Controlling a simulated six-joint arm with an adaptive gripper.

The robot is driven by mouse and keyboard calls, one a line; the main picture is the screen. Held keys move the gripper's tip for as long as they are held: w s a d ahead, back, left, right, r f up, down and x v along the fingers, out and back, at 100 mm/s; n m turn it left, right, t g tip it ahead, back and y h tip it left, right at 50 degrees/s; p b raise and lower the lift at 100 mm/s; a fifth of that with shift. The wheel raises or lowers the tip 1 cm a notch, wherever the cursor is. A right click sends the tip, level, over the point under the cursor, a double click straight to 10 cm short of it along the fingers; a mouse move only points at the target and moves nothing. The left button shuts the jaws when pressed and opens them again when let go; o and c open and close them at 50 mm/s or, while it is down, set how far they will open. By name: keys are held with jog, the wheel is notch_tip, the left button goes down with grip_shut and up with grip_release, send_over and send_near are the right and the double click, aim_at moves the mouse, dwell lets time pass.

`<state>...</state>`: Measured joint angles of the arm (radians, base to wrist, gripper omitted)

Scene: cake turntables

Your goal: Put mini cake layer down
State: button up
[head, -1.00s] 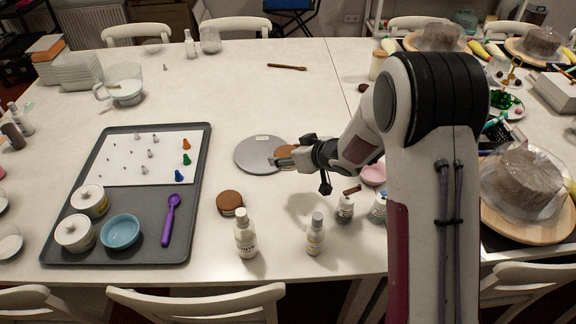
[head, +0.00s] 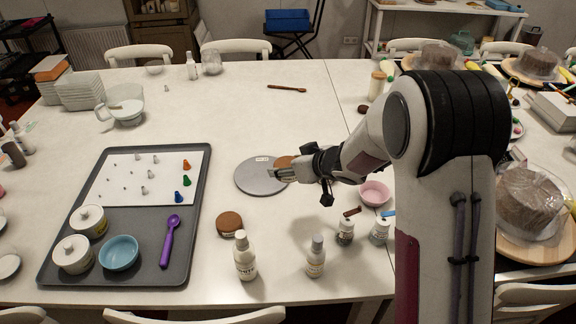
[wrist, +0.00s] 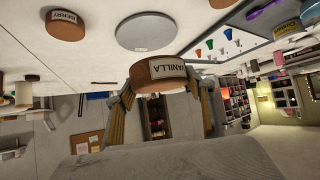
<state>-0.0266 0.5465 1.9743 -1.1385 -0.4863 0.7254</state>
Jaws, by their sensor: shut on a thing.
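My gripper (head: 284,174) is shut on a round brown cake layer (head: 284,160), partly hidden by my fingers in the head view. In the wrist view this layer (wrist: 160,76) carries a label reading VANILLA and sits between my two fingers. A round grey turntable (head: 255,181) lies flat on the table, and its top is bare apart from a small label. In the head view the held layer overlaps the turntable's right edge; I cannot tell its height. The turntable also shows in the wrist view (wrist: 145,32).
Another brown layer (head: 229,222) sits nearer me on the table; the wrist view shows a layer labelled BERRY (wrist: 67,18). A grey tray (head: 120,275) stands at left. Bottles (head: 245,258) and a pink bowl (head: 374,193) stand nearby. The table beyond the turntable is mostly clear.

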jog(key=shift+a, duration=0.1)
jog(key=shift+s+a+f, duration=0.15)
jog(key=shift+a+f, duration=0.15)
jog(key=shift+f, duration=0.3)
jog(key=shift+w+a+f+g, duration=0.15)
jog(key=shift+w+a+f, duration=0.2)
jog(key=shift+f, duration=0.3)
jog(key=shift+w+a+f+g, duration=0.15)
jog(key=shift+w+a+f, duration=0.1)
jog(key=shift+a+f, duration=0.3)
jog(key=w+d+r+x, duration=0.1)
jog(key=x, duration=0.5)
jog(key=t, duration=0.1)
send_over(271, 186)
jog(key=shift+w+m+h, duration=0.1)
jog(key=shift+m+h, duration=0.3)
jog(key=shift+m, duration=0.1)
jog(key=shift+f, duration=0.1)
jog(key=shift+f, duration=3.05)
